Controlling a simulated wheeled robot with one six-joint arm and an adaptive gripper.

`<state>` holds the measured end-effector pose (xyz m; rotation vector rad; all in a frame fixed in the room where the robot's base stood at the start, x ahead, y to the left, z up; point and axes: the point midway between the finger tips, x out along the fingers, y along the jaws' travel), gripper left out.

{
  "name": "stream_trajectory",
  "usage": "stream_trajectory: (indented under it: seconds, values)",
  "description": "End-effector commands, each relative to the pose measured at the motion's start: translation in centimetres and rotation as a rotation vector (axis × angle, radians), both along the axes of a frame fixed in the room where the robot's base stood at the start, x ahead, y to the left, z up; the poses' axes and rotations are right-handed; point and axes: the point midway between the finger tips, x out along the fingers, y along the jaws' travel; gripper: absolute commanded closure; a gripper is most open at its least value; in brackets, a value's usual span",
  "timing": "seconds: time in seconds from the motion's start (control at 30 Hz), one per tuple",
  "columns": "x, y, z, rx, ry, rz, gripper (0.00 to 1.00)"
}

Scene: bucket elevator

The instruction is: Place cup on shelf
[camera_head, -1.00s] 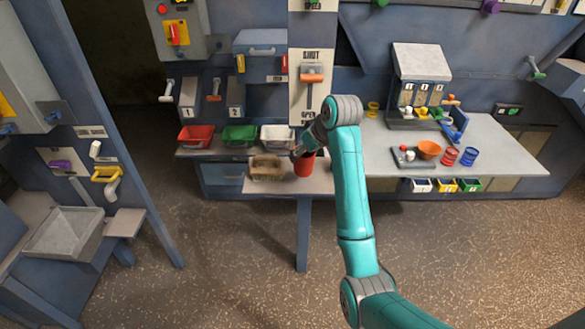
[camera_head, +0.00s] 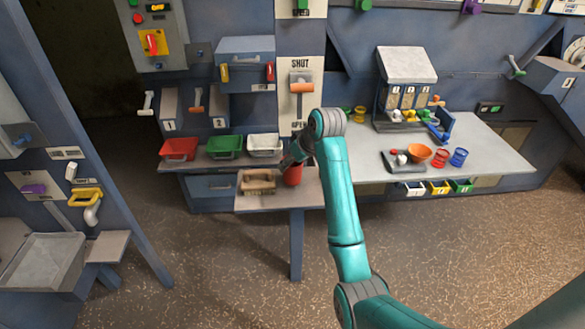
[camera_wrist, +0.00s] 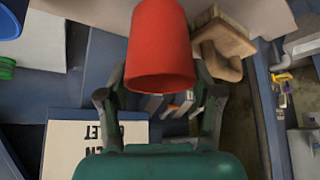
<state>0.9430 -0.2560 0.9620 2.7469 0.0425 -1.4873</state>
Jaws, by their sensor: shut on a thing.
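A red cup (camera_head: 292,175) is at the low wooden-topped ledge (camera_head: 310,195) in the middle of the head view. It also shows large in the wrist view (camera_wrist: 160,45), between the two dark fingers. My gripper (camera_wrist: 160,78) is shut on the cup. In the head view my gripper (camera_head: 291,157) is at the cup's top, partly hidden by my wrist. I cannot tell whether the cup touches the ledge. A shelf (camera_head: 200,161) with red, green and white bins runs behind the ledge.
A tan wooden block (camera_head: 258,182) sits on the ledge just left of the cup. A lever panel (camera_head: 300,95) stands behind. On the right, a grey counter (camera_head: 490,145) holds an orange bowl (camera_head: 420,152) and red and blue cylinders. A small side ledge (camera_head: 108,247) is at the left.

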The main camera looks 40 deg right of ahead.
Motion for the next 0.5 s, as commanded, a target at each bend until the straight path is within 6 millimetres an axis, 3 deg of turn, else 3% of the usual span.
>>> stream_trajectory:
  seconds: [0.17,0.5]
  values:
    - [0.0,0.0,-2.3,0.001,0.003,0.000,0.67]
    - [0.0,0.0,-2.6,0.001,0.002,0.000,0.67]
